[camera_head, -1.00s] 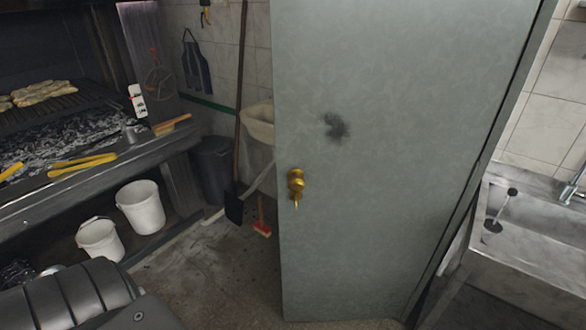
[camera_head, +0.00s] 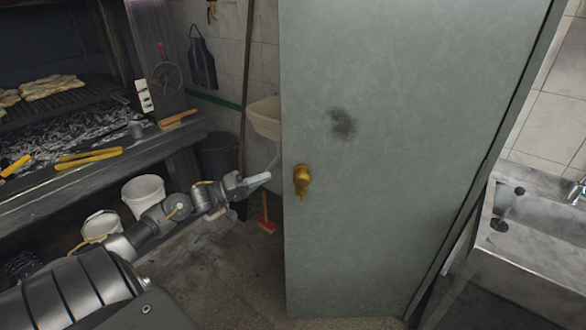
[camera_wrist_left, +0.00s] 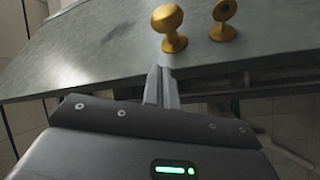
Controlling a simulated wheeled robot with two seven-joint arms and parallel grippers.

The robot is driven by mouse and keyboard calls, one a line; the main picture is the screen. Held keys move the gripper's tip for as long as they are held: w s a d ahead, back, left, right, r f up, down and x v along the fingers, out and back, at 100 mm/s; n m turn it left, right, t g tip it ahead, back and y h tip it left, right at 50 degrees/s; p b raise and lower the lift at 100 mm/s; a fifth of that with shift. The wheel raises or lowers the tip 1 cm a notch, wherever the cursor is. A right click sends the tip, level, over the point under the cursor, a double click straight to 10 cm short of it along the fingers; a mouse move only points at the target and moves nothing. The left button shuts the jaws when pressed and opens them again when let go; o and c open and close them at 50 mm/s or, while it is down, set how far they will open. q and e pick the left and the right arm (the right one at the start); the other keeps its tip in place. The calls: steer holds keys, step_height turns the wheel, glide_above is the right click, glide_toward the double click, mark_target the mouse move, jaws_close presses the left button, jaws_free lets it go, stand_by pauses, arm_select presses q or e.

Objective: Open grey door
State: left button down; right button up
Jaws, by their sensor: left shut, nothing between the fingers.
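The grey door (camera_head: 400,170) stands ajar in the middle of the head view, its free edge on the left. A brass knob (camera_head: 301,178) sits near that edge. In the left wrist view the knob (camera_wrist_left: 168,24) and a second brass fitting (camera_wrist_left: 223,18) stand out from the door face (camera_wrist_left: 110,62). My left gripper (camera_head: 268,176) is shut and empty, just left of the door's free edge, close to the knob but apart from it. In the left wrist view its fingers (camera_wrist_left: 161,84) point toward the knob. My right gripper is not in view.
A grill counter (camera_head: 100,165) with yellow-handled tongs (camera_head: 88,157) runs along the left. White buckets (camera_head: 143,192) stand beneath it. A wall basin (camera_head: 264,120) and a shovel handle (camera_head: 246,80) are behind the gripper. A steel sink (camera_head: 530,245) is at the right.

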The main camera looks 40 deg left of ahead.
arm_select(q)
steer(key=p, duration=0.3)
glide_toward(306, 163)
steer(key=x, duration=0.4)
steer(key=shift+w+d+r, duration=0.15)
steer(key=shift+w+r, duration=0.1)
steer(key=shift+r, duration=0.1)
steer(key=shift+w+d, duration=0.3)
steer(key=shift+w, duration=0.25)
steer(key=shift+f, duration=0.1)
